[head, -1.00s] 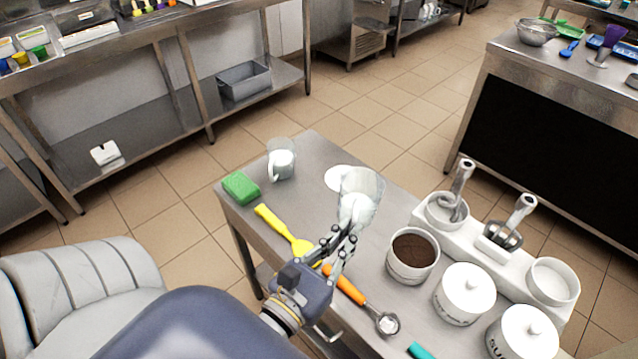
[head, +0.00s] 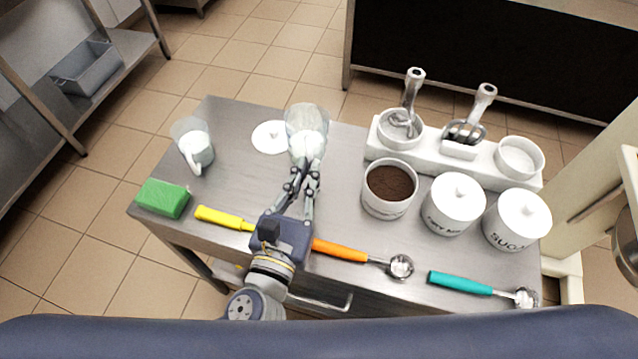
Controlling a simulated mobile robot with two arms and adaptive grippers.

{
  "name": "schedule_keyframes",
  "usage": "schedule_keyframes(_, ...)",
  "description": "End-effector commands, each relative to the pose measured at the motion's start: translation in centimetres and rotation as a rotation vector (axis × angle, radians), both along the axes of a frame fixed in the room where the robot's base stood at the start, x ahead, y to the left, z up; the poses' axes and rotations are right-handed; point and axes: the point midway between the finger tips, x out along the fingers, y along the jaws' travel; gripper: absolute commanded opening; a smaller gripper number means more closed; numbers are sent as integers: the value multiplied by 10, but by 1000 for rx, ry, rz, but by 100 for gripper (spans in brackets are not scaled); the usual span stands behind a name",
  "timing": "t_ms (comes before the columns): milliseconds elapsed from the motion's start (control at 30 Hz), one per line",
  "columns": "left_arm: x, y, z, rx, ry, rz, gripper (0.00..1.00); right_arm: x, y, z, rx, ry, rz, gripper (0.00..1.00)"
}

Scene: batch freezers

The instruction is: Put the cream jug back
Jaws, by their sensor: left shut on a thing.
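My left gripper (head: 308,172) is shut on a clear jug with white cream in it (head: 306,128), at the middle of the steel table in the head view. The jug is roughly upright, just right of a flat white disc (head: 270,137) on the table. Whether its base touches the table I cannot tell. The fingers hide part of its near side. A second clear jug with white contents (head: 196,148) and a handle stands at the table's left. My right gripper is not in view.
A green sponge (head: 163,198) and yellow (head: 224,218), orange (head: 341,250) and teal (head: 460,284) handled tools lie along the near edge. A brown-filled pot (head: 389,188), lidded canisters (head: 454,204) and a white holder rack (head: 478,172) fill the right side.

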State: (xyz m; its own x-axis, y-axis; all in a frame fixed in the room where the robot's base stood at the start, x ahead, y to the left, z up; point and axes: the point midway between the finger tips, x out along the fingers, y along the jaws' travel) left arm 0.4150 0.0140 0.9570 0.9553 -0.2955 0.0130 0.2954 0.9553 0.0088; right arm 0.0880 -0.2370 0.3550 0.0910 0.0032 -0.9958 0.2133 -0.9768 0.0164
Motion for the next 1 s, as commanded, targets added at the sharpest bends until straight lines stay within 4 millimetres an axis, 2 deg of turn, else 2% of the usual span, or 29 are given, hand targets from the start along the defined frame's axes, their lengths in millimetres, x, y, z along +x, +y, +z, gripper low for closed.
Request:
schedule_keyframes(100,1,-18,-1,0,-14,-34,0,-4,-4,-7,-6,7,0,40)
schedule_keyframes(200,1,-24,-14,4,-16,-47,0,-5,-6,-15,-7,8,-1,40)
schedule_keyframes(400,1,-25,-45,3,-15,-48,0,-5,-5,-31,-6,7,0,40)
schedule_keyframes(567,1,-24,-58,4,-16,-48,0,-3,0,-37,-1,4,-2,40)
schedule_keyframes(800,1,-24,-95,5,-16,-47,0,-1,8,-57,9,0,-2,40)
schedule_keyframes(1000,1,-24,-99,3,-17,-47,0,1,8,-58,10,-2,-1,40)
